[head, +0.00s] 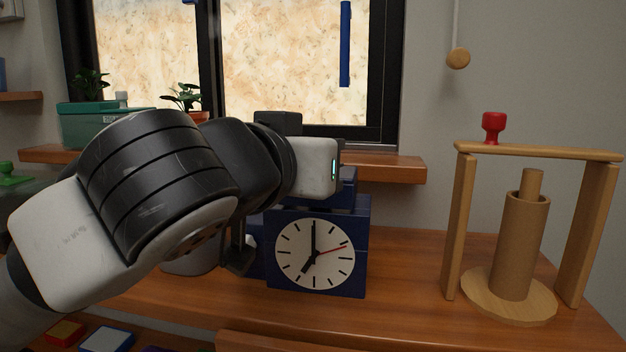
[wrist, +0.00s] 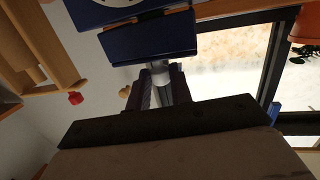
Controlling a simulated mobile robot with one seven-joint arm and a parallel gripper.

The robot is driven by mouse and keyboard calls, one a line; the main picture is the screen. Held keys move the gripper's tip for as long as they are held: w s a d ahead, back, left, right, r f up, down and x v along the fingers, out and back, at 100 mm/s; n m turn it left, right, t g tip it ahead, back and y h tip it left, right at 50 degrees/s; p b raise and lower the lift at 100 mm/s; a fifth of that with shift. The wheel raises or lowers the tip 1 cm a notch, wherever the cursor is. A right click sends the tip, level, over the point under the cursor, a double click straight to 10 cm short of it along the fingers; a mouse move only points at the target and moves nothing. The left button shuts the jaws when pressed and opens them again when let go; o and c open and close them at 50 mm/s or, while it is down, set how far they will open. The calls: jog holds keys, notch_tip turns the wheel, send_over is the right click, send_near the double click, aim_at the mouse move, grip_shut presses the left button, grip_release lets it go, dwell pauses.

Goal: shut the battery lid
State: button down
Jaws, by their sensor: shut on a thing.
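The blue clock (head: 356,282) stands upright on the wooden table, its white dial facing the head camera. It also shows at the top of the wrist view, with part of the dial in sight. A blue panel (wrist: 150,40), which looks like the battery lid, lies beside the clock body in the wrist view, with a dark gap between them. My gripper (wrist: 160,88) is at this panel, its dark fingers shut on a narrow grey-white piece that seems joined to it. In the head view my arm covers the clock's upper left, and the fingertips are hidden. The battery compartment is not clearly visible.
A wooden arch (head: 540,151) with a red knob (head: 493,126) on top stands at the right, over a wooden peg on a round base. A wooden ball (head: 458,58) hangs on a cord. Table between clock and arch is clear. A sill (head: 385,168) lies behind.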

jog(key=shift+s+f+t+b, duration=0.15)
jog(key=shift+f+t+b, duration=0.2)
jog(key=shift+b, duration=0.1)
jog(key=shift+r, duration=0.2)
jog(key=c, duration=1.3)
grip_release()
jog(key=shift+o, duration=0.2)
jog(key=shift+a, duration=0.1)
jog(key=f+p+v, duration=0.1)
jog(key=v, duration=1.2)
jog(key=shift+s+a+r+p, duration=0.3)
jog(key=shift+r+p, duration=0.1)
jog(key=shift+r, duration=0.1)
